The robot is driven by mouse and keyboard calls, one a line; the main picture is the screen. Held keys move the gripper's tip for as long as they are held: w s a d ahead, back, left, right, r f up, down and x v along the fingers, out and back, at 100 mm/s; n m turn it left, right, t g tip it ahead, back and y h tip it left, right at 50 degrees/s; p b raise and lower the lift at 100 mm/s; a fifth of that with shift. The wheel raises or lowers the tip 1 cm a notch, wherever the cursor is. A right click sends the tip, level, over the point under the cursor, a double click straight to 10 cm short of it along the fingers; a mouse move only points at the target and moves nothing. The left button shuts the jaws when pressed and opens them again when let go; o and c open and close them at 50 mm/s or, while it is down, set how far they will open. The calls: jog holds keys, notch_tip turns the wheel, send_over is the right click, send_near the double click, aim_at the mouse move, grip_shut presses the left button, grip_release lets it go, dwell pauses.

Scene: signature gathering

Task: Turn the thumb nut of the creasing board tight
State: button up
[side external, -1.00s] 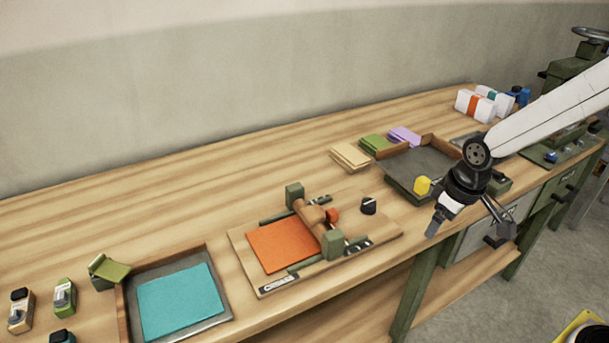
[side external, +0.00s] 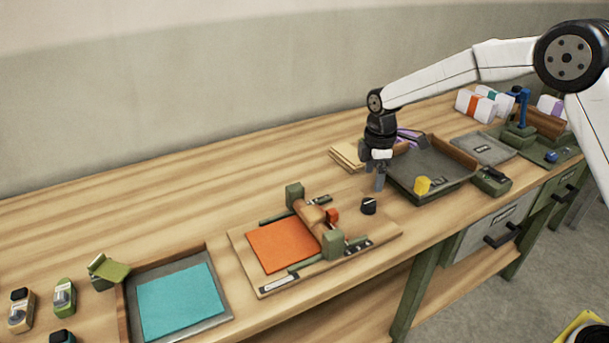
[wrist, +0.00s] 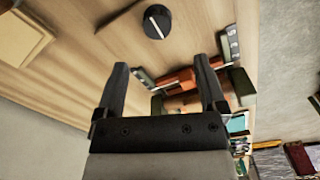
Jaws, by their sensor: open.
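The creasing board (side external: 388,232) is a flat wooden board lying on the bench, with an orange sheet and a roller between green posts. The thumb nut, a black round knob (side external: 368,205) with a white mark, stands upright at the board's right end. In the wrist view the knob (wrist: 157,21) shows near the top centre, beyond the open fingertips. My gripper (side external: 380,185) is above and slightly right of the knob in the side view, pointing down. Its fingers (wrist: 161,75) are apart with nothing between them, and not touching the knob.
A dark tray (side external: 435,196) with a wooden wall and a yellow piece (side external: 422,185) is close on the right. A tray with a teal sheet (side external: 178,301) stands at front left. The bench behind the board is clear.

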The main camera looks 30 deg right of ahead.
aim_at(368, 202)
jog(key=shift+w, duration=0.25)
jog(key=shift+f, duration=0.1)
jog(key=shift+f, duration=3.85)
grip_shut()
